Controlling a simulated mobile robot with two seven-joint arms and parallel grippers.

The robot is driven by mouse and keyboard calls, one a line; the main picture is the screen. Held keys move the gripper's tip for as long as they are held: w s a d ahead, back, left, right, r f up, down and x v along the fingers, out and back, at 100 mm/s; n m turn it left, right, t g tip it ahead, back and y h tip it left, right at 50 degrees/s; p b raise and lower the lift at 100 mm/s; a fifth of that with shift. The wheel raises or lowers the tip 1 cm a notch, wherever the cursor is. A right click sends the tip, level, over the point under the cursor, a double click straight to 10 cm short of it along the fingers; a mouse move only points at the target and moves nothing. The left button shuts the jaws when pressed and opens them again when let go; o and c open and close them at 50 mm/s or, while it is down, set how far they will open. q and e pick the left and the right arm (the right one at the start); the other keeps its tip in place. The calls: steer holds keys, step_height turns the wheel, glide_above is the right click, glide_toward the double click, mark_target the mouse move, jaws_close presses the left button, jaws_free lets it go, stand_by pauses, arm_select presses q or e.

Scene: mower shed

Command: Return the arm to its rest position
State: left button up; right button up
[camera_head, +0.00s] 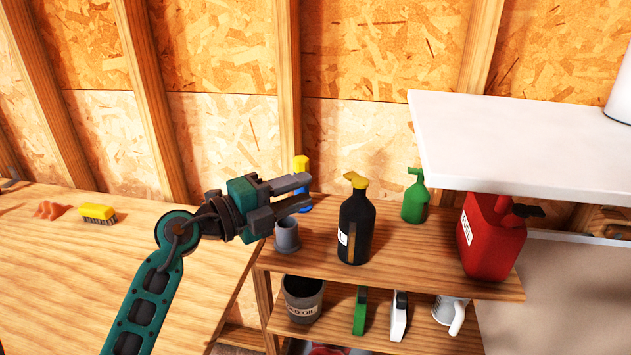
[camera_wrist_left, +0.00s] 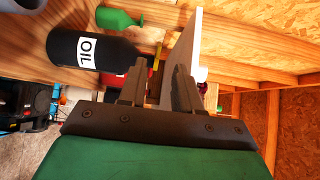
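My left gripper (camera_head: 306,192) reaches in from the left in the head view, above the left end of the wooden shelf. Its two fingers are apart, and no object shows held between them. In the left wrist view the fingers (camera_wrist_left: 157,85) are also spread. The black oil bottle (camera_head: 356,222) with a yellow cap stands upright on the shelf to the right of the gripper. It also shows in the left wrist view (camera_wrist_left: 85,52), beyond the fingers. A blue and yellow bottle (camera_head: 301,168) is partly hidden behind the fingers. My right gripper is not in view.
A grey cup (camera_head: 287,236), a green bottle (camera_head: 415,199) and a red fuel can (camera_head: 488,240) stand on the shelf (camera_head: 400,254). A white board (camera_head: 520,135) overhangs its right side. A yellow brush (camera_head: 98,212) lies on the wooden bench (camera_head: 60,260) at left.

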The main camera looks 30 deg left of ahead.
arm_select(q)
steer(key=s+d+f+n+g+y, duration=0.1)
steer(key=s+f+n, duration=0.4)
steer(key=f, duration=0.5)
steer(key=s+d+f+n+g+y, duration=0.2)
steer(key=s+d+f+n, duration=0.3)
steer(key=f+n, duration=0.4)
steer(key=s+d+f+n+g+y, duration=0.2)
steer(key=s+f+n, duration=0.5)
steer(key=f, duration=0.4)
steer(key=shift+d+y, duration=0.5)
steer(key=shift+y, duration=0.3)
steer(key=shift+f, duration=0.1)
